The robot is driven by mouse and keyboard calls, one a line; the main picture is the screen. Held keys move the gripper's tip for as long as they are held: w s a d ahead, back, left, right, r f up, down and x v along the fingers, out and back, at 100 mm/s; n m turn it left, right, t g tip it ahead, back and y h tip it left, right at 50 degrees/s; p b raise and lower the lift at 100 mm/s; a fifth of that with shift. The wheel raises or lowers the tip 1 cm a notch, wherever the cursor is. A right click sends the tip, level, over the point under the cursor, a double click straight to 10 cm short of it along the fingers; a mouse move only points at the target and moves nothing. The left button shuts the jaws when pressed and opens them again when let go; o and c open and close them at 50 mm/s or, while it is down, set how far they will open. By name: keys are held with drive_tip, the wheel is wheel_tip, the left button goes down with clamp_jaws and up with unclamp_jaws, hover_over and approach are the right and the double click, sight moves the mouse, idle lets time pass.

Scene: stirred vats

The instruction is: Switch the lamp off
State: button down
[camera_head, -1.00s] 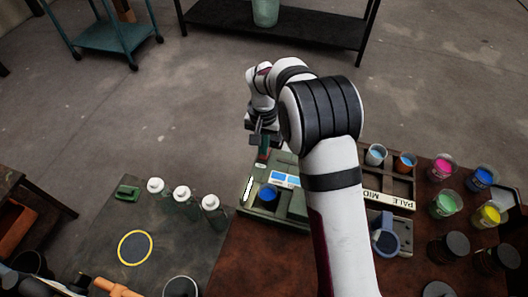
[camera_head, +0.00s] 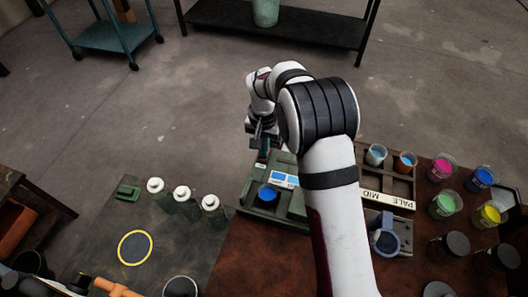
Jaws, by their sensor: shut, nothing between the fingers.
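The green device (camera_head: 285,203) sits at the middle of the work surface, with a blue round cup (camera_head: 268,193) and pale blue labelled swatches (camera_head: 284,180) on it. No bright strip shows on its left edge now; that edge looks dark. My gripper (camera_head: 263,147) is at the device's far left corner, shut, with nothing seen between its fingers. A small dark green and red part shows at the fingertips; I cannot tell whether they touch it. My arm hides the device's right side.
Several white-capped bottles (camera_head: 182,193) stand left of the device, near a yellow-ringed disc (camera_head: 135,248). A labelled rack (camera_head: 390,185) and several paint cups (camera_head: 444,204) are to the right. Open floor lies beyond the far edge.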

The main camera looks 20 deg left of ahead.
drive_tip(key=shift+r, duration=3.45)
